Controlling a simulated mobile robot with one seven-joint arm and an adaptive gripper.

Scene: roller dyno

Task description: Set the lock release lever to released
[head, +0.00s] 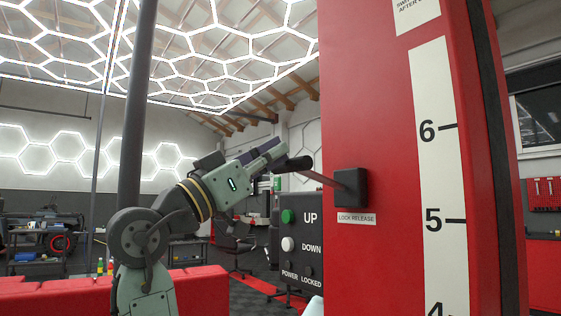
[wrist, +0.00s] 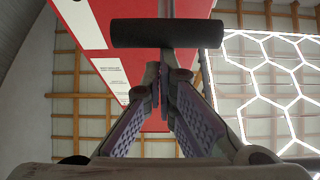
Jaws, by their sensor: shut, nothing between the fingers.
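The lock release lever is a thin rod with a black grip (head: 297,163), sticking out left and slightly upward from a black pivot block (head: 350,188) on the red column. A "LOCK RELEASE" label (head: 356,218) sits below the block. My gripper (head: 280,151) is shut and empty, its tips close to the grip from the left. In the wrist view the black grip (wrist: 167,33) lies crosswise just beyond the tips of my shut fingers (wrist: 158,72). I cannot tell whether they touch it.
A dark control box (head: 297,240) with UP and DOWN buttons and POWER and LOCKED markings stands below the lever. The red column (head: 385,110) with a numbered scale (head: 437,180) fills the right. Red blocks (head: 195,285) lie low at left. The air above the lever looks clear.

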